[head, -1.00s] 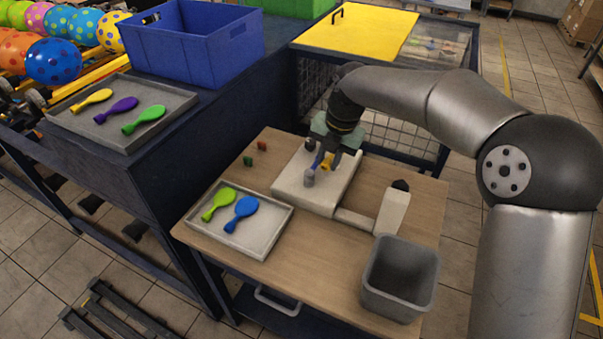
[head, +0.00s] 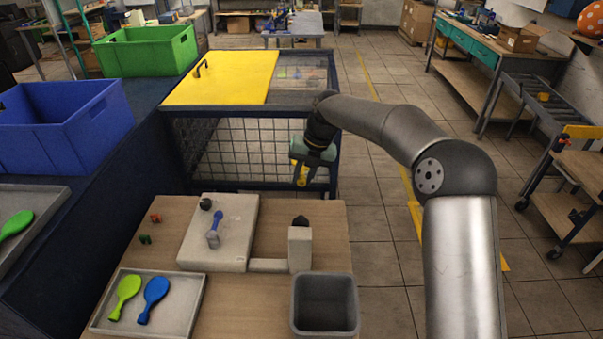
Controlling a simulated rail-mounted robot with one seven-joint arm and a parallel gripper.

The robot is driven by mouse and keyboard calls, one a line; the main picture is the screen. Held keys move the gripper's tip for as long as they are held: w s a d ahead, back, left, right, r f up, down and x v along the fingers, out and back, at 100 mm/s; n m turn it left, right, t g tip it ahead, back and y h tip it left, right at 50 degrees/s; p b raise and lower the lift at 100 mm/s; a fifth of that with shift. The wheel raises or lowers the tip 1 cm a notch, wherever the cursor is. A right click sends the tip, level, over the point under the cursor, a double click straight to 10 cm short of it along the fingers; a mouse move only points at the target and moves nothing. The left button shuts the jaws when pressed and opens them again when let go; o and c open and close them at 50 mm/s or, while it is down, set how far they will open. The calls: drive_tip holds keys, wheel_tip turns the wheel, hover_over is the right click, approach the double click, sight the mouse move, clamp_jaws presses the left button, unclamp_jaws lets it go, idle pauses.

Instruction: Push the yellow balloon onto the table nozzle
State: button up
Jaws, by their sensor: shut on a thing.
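My gripper (head: 302,168) is shut on the yellow balloon (head: 302,177), of which only a small part shows below the fingers. It hangs in the air past the table's back right corner, in front of the wire cage. A pale block (head: 232,236) lies on the wooden table, with a blue-grey nozzle-like part (head: 213,236) on it and a black knob at its upper left. A pale post (head: 300,247) with a black tip stands to its right, joined by a low bar. The balloon is apart from both, up and right of the blue-grey part.
A tray (head: 192,308) with a green balloon (head: 127,290) and a blue balloon (head: 154,290) lies at the table's front left. A grey bin (head: 352,305) stands front right. Two small pieces (head: 155,217) lie by the block. The yellow-topped cage (head: 225,80) stands behind.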

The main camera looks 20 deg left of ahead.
drive_tip(key=s+d+f+b, duration=0.1)
drive_tip(key=s+f+b, duration=0.2)
drive_tip(key=f+b, duration=0.4)
drive_tip(key=shift+s+f, duration=0.3)
drive_tip(key=shift+f, duration=0.2)
drive_tip(key=shift+s+d+b, duration=0.2)
drive_tip(key=shift+s+b, duration=0.4)
idle(1.6)
drive_tip(key=o, duration=0.8)
drive_tip(key=shift+o, duration=0.2)
drive_tip(key=shift+r, duration=0.1)
drive_tip(key=p+v, duration=0.5)
drive_tip(key=v, duration=0.3)
drive_tip(key=shift+d+r+p, duration=0.15)
drive_tip(key=shift+r+p, duration=0.2)
drive_tip(key=shift+r, duration=0.05)
